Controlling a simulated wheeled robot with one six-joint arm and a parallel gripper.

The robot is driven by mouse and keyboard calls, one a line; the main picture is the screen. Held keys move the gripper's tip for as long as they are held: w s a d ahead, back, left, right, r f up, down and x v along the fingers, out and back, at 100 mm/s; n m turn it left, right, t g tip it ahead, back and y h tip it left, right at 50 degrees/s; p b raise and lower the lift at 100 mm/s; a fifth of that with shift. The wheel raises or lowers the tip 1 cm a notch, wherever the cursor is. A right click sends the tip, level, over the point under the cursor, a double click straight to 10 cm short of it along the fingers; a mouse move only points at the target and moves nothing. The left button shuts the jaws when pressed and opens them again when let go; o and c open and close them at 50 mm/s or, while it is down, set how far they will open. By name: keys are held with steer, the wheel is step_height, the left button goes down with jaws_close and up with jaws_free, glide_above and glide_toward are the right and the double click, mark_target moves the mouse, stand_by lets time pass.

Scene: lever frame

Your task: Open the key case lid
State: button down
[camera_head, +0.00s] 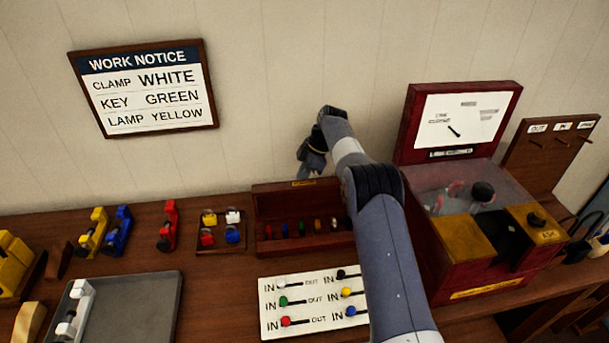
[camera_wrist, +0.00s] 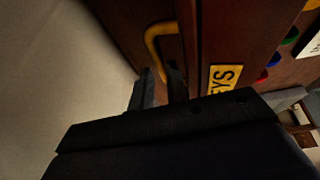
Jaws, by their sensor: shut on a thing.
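The key case (camera_head: 263,236) is a dark wooden box on the bench, with a row of small coloured keys showing inside. Its lid (camera_head: 275,196) stands raised at the back, so the inside is exposed; the exact lid angle is hard to tell. In the wrist view a yellow handle (camera_wrist: 153,36) sits on dark wood, beside a yellow KEYS label (camera_wrist: 223,78). My gripper (camera_wrist: 163,88) is shut on the handle, its fingers around the handle's near end. In the head view my gripper (camera_head: 311,160) is above and behind the case, and my arm hides the case's right end.
A white IN/OUT board (camera_head: 297,306) lies in front of the case. A red machine box (camera_head: 440,275) with a raised lid stands to the right. A small tray of coloured blocks (camera_head: 221,248), clamps and a grey tray (camera_head: 140,305) are to the left. A work notice (camera_head: 150,88) hangs behind.

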steer(key=shift+w+f, duration=0.1)
steer(key=shift+w, duration=0.35)
steer(key=c, duration=1.8)
jaws_free()
steer(key=o, duration=0.3)
steer(key=shift+w+a+f, duration=0.2)
steer(key=shift+w+f, duration=0.15)
steer(key=shift+w, duration=0.05)
steer(key=shift+d+r, duration=0.1)
steer(key=shift+r, duration=0.05)
steer(key=v, duration=1)
steer(key=shift+s+r+b, duration=0.15)
steer(key=shift+r+b, duration=0.1)
steer(key=shift+b, duration=0.1)
steer(key=x, duration=0.9)
steer(key=shift+f, duration=0.25)
